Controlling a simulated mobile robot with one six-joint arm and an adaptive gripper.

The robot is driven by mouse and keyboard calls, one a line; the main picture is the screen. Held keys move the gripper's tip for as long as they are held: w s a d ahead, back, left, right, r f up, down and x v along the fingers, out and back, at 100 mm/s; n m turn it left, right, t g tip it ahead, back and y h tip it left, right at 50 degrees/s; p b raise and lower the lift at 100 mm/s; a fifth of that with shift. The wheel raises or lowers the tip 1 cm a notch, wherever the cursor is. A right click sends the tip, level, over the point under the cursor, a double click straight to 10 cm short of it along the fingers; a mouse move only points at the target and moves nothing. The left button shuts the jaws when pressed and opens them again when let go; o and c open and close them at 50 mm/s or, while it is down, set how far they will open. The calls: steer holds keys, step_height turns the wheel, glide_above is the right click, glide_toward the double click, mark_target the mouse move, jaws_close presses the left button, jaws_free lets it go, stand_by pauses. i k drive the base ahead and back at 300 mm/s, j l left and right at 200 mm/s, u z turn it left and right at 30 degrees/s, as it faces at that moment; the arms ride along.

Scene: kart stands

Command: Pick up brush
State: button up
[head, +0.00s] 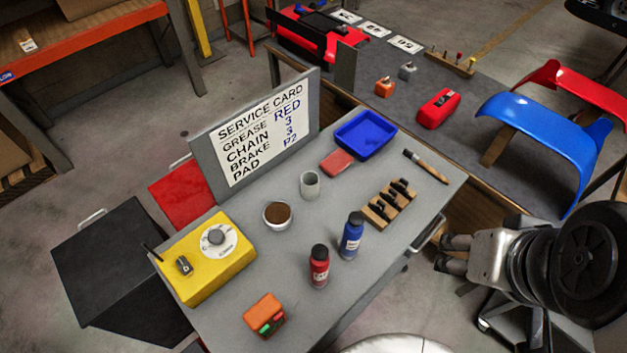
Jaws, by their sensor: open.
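The brush (426,167) lies flat on the grey table top, near its far right corner. It has a wooden handle and dark bristles at its upper left end. Nothing covers it. My gripper (446,254) is at the right of the view, past the table's right edge, with its fingers pointing left. It is open and empty. It is apart from the brush, lower in the picture.
Close to the brush are a blue tray (365,136) and a wooden block with black pieces (388,204). A blue bottle (350,236) and a red bottle (318,266) stand nearer. A table handle (429,232) sticks out near my gripper. A service card board (255,132) stands behind.

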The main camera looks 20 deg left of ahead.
mark_target(414, 158)
steer(key=i+l+u, duration=0.1)
steer(key=i+l, duration=0.4)
steer(key=l, duration=0.15)
steer(key=i+l+u, duration=0.15)
steer(key=i+l, duration=0.3)
steer(key=l, duration=0.25)
steer(key=i+l+u, duration=0.15)
steer(key=l, duration=0.25)
steer(key=i, duration=0.1)
